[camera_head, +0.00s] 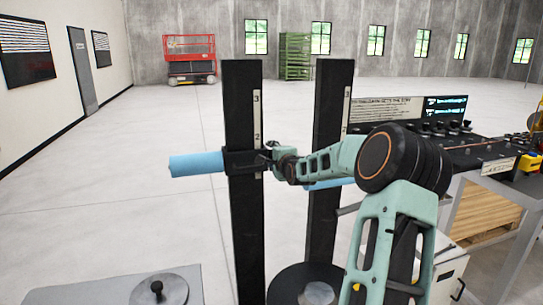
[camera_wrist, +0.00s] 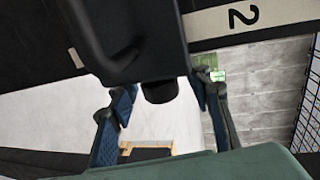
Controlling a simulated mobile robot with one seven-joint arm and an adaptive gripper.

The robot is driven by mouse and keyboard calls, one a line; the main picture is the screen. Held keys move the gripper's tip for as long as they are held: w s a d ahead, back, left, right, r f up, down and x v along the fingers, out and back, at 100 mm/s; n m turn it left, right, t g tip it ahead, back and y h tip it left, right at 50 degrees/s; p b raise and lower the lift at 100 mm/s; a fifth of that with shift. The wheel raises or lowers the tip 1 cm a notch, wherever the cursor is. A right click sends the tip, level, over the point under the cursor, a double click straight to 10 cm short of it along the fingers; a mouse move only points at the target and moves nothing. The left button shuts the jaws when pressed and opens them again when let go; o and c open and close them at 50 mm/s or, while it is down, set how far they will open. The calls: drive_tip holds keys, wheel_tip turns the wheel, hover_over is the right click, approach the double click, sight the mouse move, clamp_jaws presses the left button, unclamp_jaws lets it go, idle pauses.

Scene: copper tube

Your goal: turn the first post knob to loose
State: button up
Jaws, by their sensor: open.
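The nearer black post (camera_head: 244,210) stands upright left of centre, with a white number strip on it. A black collar (camera_head: 238,161) grips this post and carries a blue roller (camera_head: 196,164) pointing left. My gripper (camera_head: 273,153) is at the right side of that collar. In the wrist view, a black cylindrical knob (camera_wrist: 160,91) sticks out below the dark collar (camera_wrist: 125,40). The open fingers of my gripper (camera_wrist: 163,86) stand on either side of the knob, with a gap visible. The knob cannot be made out in the head view.
A second black post (camera_head: 328,130) with a blue roller (camera_head: 328,184) stands to the right, partly behind my arm. A workbench (camera_head: 470,160) with a display panel is at the right. A grey table (camera_head: 100,290) with a round disc is at the front left. Open floor lies behind.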

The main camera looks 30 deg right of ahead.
drive_tip(key=shift+w, duration=0.15)
drive_tip(key=c, duration=1.2)
drive_tip(key=shift+o, duration=0.2)
drive_tip(key=shift+f, duration=0.1)
